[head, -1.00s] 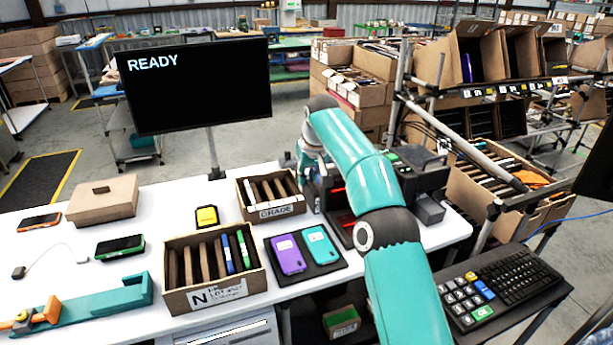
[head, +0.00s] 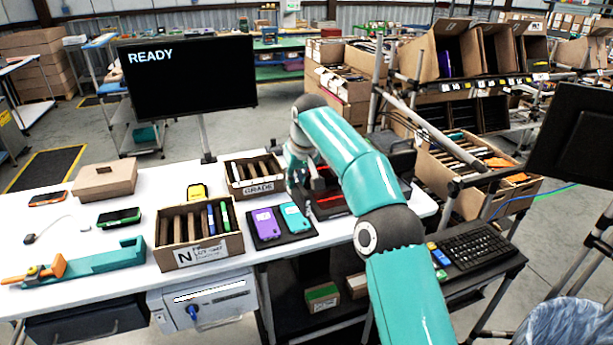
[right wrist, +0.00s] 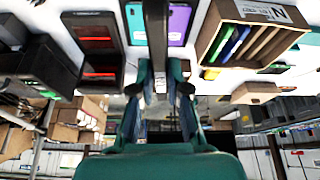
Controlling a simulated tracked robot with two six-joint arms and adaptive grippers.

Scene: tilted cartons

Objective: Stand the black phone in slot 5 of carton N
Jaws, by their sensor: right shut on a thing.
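Carton N (head: 228,246) stands on the white table, its label facing me. Brown dividers split it, and a blue thing (head: 211,219) and a green thing (head: 225,214) stand in its right-hand slots. The carton also shows upside down at upper right in the right wrist view (right wrist: 222,12). My right gripper (right wrist: 160,80) is shut on a dark slab seen edge-on, apparently the black phone (right wrist: 156,30). In the head view the right arm reaches right of the carton, and the fingertips and phone cannot be made out. My left gripper is not in view.
A black mat (head: 283,238) with a purple phone (head: 264,223) and a teal phone (head: 294,215) lies right of carton N. The GRADE carton (head: 235,188) stands behind. A yellow thing (head: 197,191) and a green-edged phone (head: 119,217) lie nearby. A monitor (head: 187,92) rises behind the table.

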